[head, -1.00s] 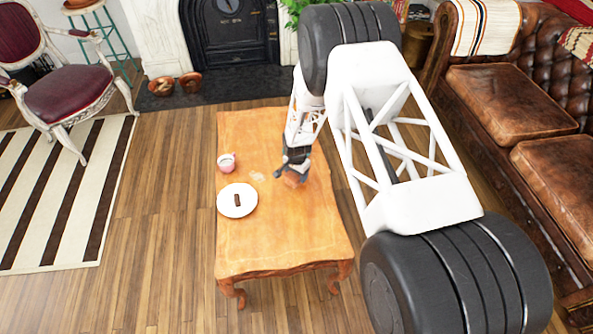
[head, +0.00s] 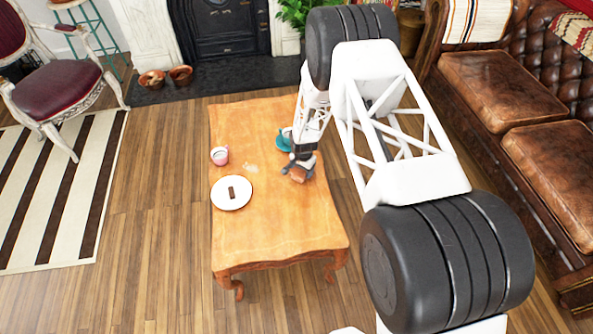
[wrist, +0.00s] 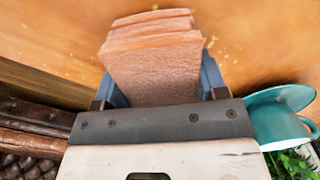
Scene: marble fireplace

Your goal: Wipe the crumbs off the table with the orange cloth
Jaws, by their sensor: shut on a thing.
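The folded orange cloth (wrist: 155,62) is held between the blue fingers of my gripper (wrist: 157,80) in the wrist view. In the head view my gripper (head: 301,160) is low over the right side of the wooden table (head: 275,225), with the cloth (head: 297,175) under it. Whether the cloth touches the tabletop is hard to tell. A pale patch of crumbs (head: 251,168) lies on the tabletop to the left of the cloth. A few crumbs (wrist: 211,42) also show beside the cloth in the wrist view.
A teal cup on a saucer (head: 283,140) stands close behind my gripper. A pink cup (head: 220,155) and a white plate (head: 229,203) with a brown bar (head: 233,188) are at the table's left. The front of the table is clear. A leather sofa (head: 520,110) is at the right.

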